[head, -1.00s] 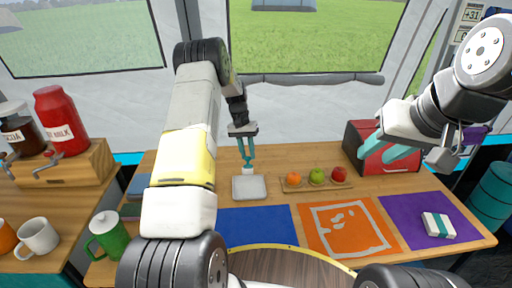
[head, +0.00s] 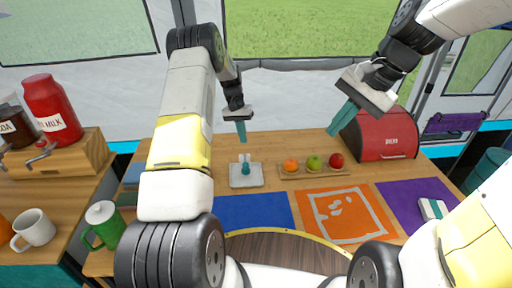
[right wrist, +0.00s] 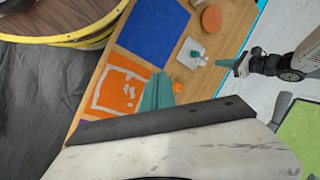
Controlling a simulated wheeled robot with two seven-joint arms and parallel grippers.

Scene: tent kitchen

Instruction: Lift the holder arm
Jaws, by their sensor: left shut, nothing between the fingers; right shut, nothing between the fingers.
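A flat light-grey square holder base (head: 246,180) lies on the wooden table, left of the fruit tray. A small upright white piece with a teal knob (head: 245,167) stands on it, which looks like the holder arm. The base also shows in the right wrist view (right wrist: 190,47). My left gripper (head: 241,141) is shut and empty, pointing down just above the white piece and apart from it. It also shows in the right wrist view (right wrist: 228,63). My right gripper (head: 333,133) is shut and empty, raised in front of the red box.
A tray (head: 313,174) holds an orange and two apples. The red box (head: 385,137) stands behind it on the right. Blue, orange and purple mats (head: 254,211) cover the front. A teal-banded white bundle (head: 431,210) lies on the purple mat. A green mug (head: 104,226) stands left.

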